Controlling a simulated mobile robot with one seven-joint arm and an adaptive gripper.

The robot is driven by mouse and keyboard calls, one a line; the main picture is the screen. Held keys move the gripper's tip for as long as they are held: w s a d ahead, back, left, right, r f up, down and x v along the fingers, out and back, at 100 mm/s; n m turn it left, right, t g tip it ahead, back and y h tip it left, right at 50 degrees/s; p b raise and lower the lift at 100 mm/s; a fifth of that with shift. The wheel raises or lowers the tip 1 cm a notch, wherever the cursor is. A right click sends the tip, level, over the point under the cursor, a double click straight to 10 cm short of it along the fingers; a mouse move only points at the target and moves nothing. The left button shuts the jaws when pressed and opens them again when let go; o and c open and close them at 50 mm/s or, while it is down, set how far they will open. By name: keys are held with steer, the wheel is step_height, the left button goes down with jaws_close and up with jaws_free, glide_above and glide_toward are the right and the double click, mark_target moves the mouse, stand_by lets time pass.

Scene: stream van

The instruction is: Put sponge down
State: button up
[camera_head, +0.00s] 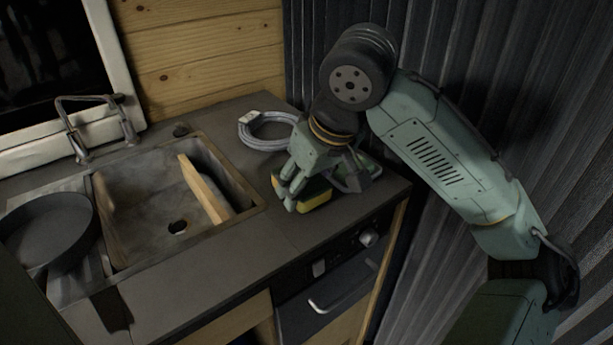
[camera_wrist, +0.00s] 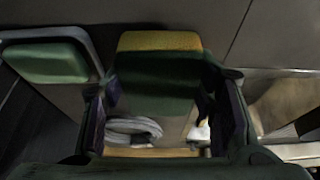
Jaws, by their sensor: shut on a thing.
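The sponge (camera_head: 314,196), yellow and dark green, is in my gripper (camera_head: 291,192) low over the right end of the dark counter, near its front edge. In the wrist view the sponge (camera_wrist: 158,42) shows between my two fingers, its yellow side toward the top of the picture. My gripper is shut on it. The fingers hide part of the sponge in the head view. I cannot tell whether its underside touches the counter.
A grey-rimmed holder with a green top (camera_wrist: 45,60) stands close beside the sponge. A coiled grey cable (camera_head: 268,130) lies behind. The sink (camera_head: 150,205) with a wooden board (camera_head: 205,188) and a dark pan (camera_head: 48,230) are left. Bare counter (camera_head: 245,240) lies between.

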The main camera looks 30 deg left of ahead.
steer(key=shift+f, duration=0.1)
steer(key=shift+s+f+b, duration=0.1)
steer(key=shift+f+b, duration=0.25)
steer(key=shift+f, duration=0.2)
steer(key=o, duration=1.5)
steer(key=shift+f, duration=0.1)
